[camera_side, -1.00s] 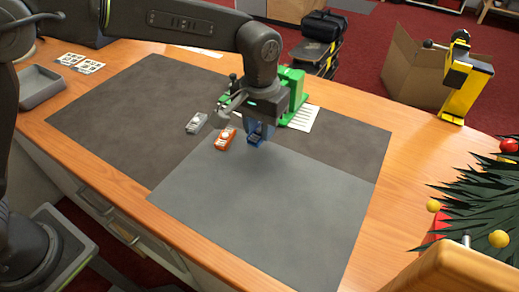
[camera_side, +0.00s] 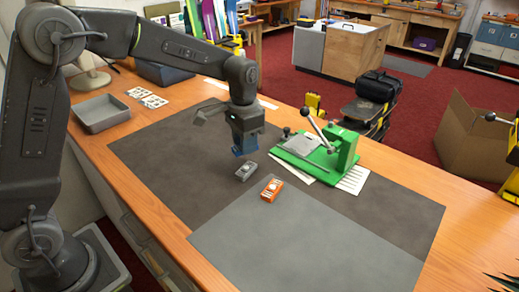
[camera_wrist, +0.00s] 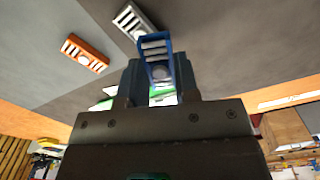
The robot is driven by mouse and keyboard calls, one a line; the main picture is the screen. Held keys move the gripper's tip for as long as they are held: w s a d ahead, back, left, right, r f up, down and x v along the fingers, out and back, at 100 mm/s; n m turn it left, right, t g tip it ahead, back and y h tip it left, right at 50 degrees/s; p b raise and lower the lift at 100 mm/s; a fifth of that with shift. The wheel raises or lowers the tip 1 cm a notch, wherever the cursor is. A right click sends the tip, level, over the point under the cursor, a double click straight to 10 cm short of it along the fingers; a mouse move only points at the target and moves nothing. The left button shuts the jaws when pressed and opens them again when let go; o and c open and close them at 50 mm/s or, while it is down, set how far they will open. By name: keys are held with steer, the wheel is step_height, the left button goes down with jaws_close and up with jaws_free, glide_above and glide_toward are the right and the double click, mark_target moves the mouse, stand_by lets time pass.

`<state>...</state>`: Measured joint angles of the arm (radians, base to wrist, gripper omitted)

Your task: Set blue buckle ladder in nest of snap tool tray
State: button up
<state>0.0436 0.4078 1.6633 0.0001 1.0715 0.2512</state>
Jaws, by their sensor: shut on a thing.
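My gripper (camera_side: 244,148) is shut on the blue buckle ladder (camera_wrist: 157,58) and holds it above the dark mat. In the wrist view the ladder stands out past the jaws, with its slots and a round spot showing. In the side view only a small blue part shows at the jaws. A green tool (camera_side: 340,152) with a lever and a grey plate (camera_side: 308,147) stands to the right of my gripper. A shallow grey tray (camera_side: 102,113) stands at the left on the wood. I cannot tell which is the snap tool tray, and I see no nest clearly.
A grey buckle (camera_side: 246,172) lies on the dark mat (camera_side: 180,150) just below my gripper. An orange buckle (camera_side: 272,190) lies to its right, near the lighter grey mat (camera_side: 310,240). White slips lie by the green tool. Printed cards (camera_side: 147,97) lie near the tray.

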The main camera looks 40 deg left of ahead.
steer(key=n, duration=0.2)
glide_toward(301, 144)
steer(key=s+a, duration=0.2)
steer(key=a, duration=0.1)
steer(key=shift+s+f, duration=0.15)
steer(key=shift+s, duration=0.15)
steer(key=shift+n, duration=0.7)
steer(key=shift+w+d+f, duration=0.45)
steer(key=shift+d+f, duration=0.05)
steer(key=shift+f, duration=0.35)
steer(key=shift+w+d+f, duration=0.45)
steer(key=shift+d+f, duration=0.1)
steer(key=shift+f, duration=0.35)
steer(key=shift+w+d+f, duration=0.45)
steer(key=shift+d+f, duration=0.05)
steer(key=shift+f, duration=0.35)
steer(key=shift+f, duration=0.65)
steer(key=o, duration=1.2)
